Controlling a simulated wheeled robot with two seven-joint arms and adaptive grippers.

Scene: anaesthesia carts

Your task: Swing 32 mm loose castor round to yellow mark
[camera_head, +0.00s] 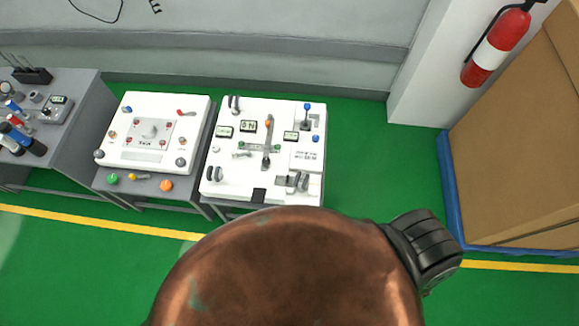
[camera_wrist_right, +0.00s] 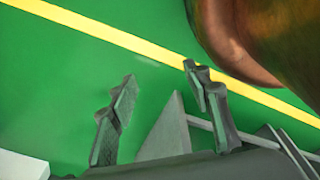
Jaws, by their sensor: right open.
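On the white board (camera_head: 236,154) of the right-hand cart, dark castor-like wheels show at the back left (camera_head: 234,103), the front left (camera_head: 214,174) and the front right (camera_head: 299,181). They are small, and I cannot tell which one is the 32 mm loose castor. I cannot make out a yellow mark on this board. My right gripper (camera_wrist_right: 160,80) shows in the right wrist view with its fingers apart and nothing between them, above the green floor. My left gripper is not in view.
A second white panel (camera_head: 190,105) stands on the cart to the left, and a grey bench (camera_head: 75,125) is beyond it. A cardboard box (camera_head: 520,150) and a fire extinguisher (camera_head: 497,46) are at the right. Green floor (camera_head: 375,155) is clear between the right-hand cart and the box.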

